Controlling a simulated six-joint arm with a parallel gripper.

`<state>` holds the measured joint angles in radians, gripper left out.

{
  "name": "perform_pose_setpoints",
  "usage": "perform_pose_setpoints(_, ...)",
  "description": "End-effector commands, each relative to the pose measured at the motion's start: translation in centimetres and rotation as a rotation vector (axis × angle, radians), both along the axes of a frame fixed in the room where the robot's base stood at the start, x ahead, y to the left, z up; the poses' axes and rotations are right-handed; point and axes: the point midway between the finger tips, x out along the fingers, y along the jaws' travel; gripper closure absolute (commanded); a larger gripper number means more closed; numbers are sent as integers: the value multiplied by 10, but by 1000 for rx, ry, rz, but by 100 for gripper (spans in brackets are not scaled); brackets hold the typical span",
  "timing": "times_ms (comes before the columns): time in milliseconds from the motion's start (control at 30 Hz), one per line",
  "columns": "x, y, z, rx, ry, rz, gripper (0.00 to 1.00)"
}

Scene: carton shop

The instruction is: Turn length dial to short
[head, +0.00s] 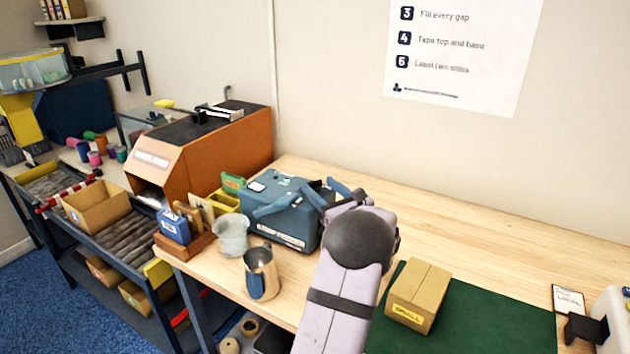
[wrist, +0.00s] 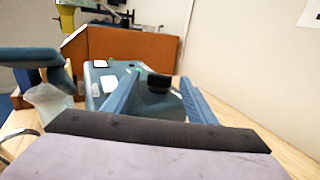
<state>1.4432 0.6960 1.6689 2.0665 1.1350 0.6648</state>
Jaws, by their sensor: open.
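The blue machine (head: 262,222), with a white label on its front, stands on the wooden bench. In the wrist view its top (wrist: 125,72) carries a black dial (wrist: 158,82) on the far side, beyond my fingers' base. I cannot read any mark on the dial or tell its setting. In the head view I cannot make the dial out behind my gripper. My gripper (head: 293,197) is open over the machine's top. In the wrist view its two blue fingers (wrist: 160,86) lie left and right of the dial, apart from it as far as I can see.
A grey bucket (head: 232,236) and a metal cup (head: 261,273) stand in front of the machine. An orange housing (head: 205,155) is behind it to the left. A small carton (head: 418,296) sits on the green mat (head: 490,320). The back right of the bench is clear.

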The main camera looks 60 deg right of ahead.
Motion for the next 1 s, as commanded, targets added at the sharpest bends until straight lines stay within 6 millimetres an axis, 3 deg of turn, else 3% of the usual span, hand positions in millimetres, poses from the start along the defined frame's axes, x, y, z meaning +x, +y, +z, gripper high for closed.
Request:
perform_pose_setpoints(300,29,-16,1,0,1,1,48)
perform_pose_setpoints(667,33,-18,0,0,1,0,48)
perform_pose_setpoints(833,32,-18,0,0,1,0,87)
perform_pose_setpoints(1000,32,-18,0,0,1,1,90)
